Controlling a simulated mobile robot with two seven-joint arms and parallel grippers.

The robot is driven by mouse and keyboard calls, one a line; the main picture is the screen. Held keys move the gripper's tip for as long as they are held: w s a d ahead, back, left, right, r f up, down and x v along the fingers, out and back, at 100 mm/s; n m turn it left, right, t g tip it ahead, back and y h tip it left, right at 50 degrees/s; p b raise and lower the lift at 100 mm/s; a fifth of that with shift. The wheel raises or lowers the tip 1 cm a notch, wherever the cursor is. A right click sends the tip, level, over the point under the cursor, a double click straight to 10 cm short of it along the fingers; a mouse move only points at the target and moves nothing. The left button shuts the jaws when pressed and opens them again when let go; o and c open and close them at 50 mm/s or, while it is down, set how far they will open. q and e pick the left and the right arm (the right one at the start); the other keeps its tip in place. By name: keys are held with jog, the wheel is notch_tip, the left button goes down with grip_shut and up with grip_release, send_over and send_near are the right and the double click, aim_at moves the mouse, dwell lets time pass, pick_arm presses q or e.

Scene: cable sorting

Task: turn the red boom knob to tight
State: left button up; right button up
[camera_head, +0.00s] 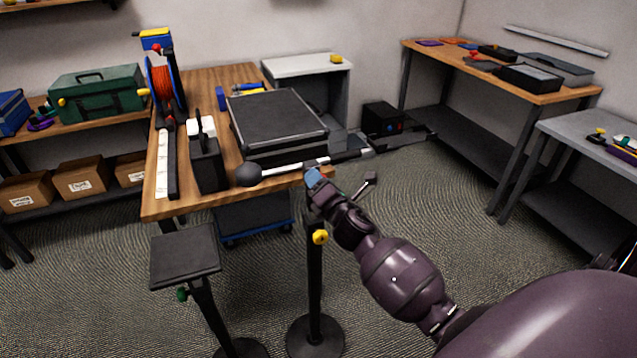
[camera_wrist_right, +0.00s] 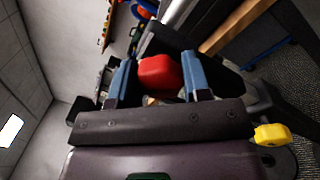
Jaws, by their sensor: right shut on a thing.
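The red boom knob (camera_wrist_right: 160,72) shows in the right wrist view between the two blue fingers of my right gripper (camera_wrist_right: 158,62), which is shut on it. In the head view my right gripper (camera_head: 314,178) is at the top of a black stand (camera_head: 314,270), just under the boom (camera_head: 285,170). The knob is mostly hidden there by the gripper. The boom is a pale and black rod with a black ball (camera_head: 248,175) at its left end, reaching over the table's front edge. Whether the knob is tight cannot be told. My left gripper is not in view.
A yellow knob (camera_head: 320,237) sits lower on the stand. A second stand with a flat black top (camera_head: 185,256) is to its left. The wooden table (camera_head: 152,205) behind holds a black case (camera_head: 277,118) and a cable reel (camera_head: 163,85). Open floor lies to the right.

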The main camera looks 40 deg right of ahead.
jog(key=m, duration=0.5)
jog(key=shift+h, duration=0.3)
jog(key=shift+m+h, duration=0.4)
jog(key=shift+m, duration=2.3)
jog(key=o, duration=0.9)
jog(key=shift+f, duration=0.1)
jog(key=shift+f, duration=0.15)
